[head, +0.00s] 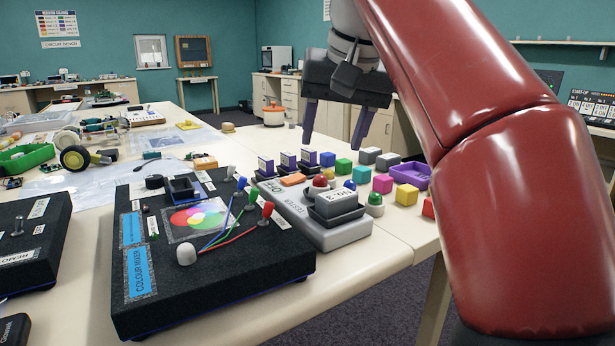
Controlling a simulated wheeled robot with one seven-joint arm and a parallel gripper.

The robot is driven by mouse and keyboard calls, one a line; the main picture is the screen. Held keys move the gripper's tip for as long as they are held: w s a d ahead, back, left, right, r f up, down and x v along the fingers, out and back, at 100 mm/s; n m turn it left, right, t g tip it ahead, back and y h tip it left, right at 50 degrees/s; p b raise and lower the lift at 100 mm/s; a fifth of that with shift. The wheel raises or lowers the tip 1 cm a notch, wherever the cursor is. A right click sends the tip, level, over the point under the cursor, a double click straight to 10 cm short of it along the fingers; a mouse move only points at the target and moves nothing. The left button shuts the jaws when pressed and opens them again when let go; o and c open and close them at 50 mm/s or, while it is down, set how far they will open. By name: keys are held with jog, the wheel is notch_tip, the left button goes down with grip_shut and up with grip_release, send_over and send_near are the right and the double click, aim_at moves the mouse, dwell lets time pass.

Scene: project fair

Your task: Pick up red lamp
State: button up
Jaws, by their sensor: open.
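A small red dome (320,181), which looks like the red lamp, sits on the grey tester box (340,235) behind the block marked NO.3 (338,202). Its lower part is partly hidden by that block. My gripper (336,136) is open and empty, its two dark fingers pointing down above and beyond the lamp, apart from it. A green dome lamp (375,199) stands right of the tester, and a white dome (186,251) sits on the black colour mixer board (225,275).
Upright plugs, one red (267,209), stand on the mixer. The near right table strip (385,250) is clear.

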aim_at(322, 176)
jog(key=shift+b+x, duration=0.55)
jog(key=shift+x, duration=3.3)
jog(key=shift+s+f, duration=0.1)
jog(key=shift+s, duration=0.1)
jog(key=shift+c, duration=0.2)
jog(key=c, duration=1.1)
